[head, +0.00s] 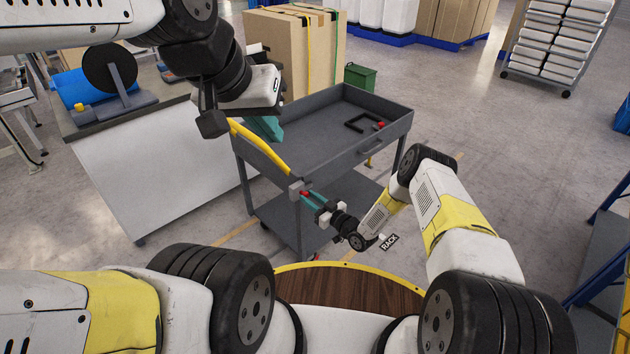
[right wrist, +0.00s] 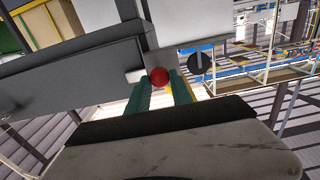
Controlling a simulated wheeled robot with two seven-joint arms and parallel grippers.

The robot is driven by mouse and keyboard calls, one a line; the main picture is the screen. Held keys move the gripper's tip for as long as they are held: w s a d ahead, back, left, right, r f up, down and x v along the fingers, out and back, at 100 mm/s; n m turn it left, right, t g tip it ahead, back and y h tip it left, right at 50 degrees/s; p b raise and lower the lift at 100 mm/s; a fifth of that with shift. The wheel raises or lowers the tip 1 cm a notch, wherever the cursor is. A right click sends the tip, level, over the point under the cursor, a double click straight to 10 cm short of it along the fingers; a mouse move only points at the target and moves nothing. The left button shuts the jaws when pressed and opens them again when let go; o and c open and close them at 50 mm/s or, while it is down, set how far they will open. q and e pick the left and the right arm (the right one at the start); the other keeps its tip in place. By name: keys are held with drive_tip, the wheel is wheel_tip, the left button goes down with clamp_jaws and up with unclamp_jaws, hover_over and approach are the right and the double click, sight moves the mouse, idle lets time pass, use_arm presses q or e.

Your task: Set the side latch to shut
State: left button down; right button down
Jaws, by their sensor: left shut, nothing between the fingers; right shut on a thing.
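The side latch shows as a red knob (head: 304,194) with a pale block (head: 297,186) at the near corner of the grey cart (head: 322,140). In the right wrist view the red knob (right wrist: 159,76) sits between the teal fingertips, beside a white block (right wrist: 136,75). My right gripper (head: 308,197) is shut on this knob; its fingers also show in the right wrist view (right wrist: 161,88). My left gripper (head: 266,128) is shut and empty, near the cart's left edge by the yellow bar (head: 262,148). I cannot tell if it touches the bar.
A black bracket (head: 361,122) and another red knob (head: 379,125) are in the cart's top tray. A bench (head: 160,165) with a blue roll (head: 82,88) stands left. Cardboard boxes (head: 295,50) stand behind the cart.

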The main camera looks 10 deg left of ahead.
drive_tip(key=c, duration=1.1)
unclamp_jaws()
drive_tip(key=shift+w+d, duration=0.2)
drive_tip(key=shift+c, duration=0.2)
drive_tip(key=v, duration=0.8)
